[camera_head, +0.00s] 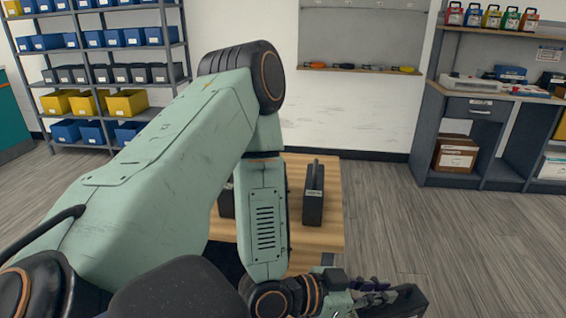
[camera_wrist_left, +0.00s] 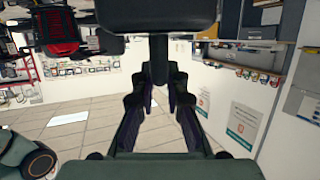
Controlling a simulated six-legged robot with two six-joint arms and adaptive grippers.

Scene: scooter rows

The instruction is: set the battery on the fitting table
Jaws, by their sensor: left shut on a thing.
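My left gripper (camera_head: 362,293) is at the bottom of the head view, shut on a dark battery (camera_head: 408,303) that is partly cut off by the frame edge. In the left wrist view the dark battery block (camera_wrist_left: 157,17) is at the top, in line with the gripper fingers (camera_wrist_left: 157,78). A wooden table (camera_head: 327,232) stands behind my left arm, which hides much of it. The held battery is to the right of and nearer than the table top, apart from it in the picture. My right gripper is not in view.
A black upright case (camera_head: 314,192) stands on the table, and another dark one (camera_head: 226,203) is partly hidden by my arm. A shelf rack with bins (camera_head: 100,72) is at the back left. A workbench (camera_head: 480,103) stands at the right. Floor right of the table is clear.

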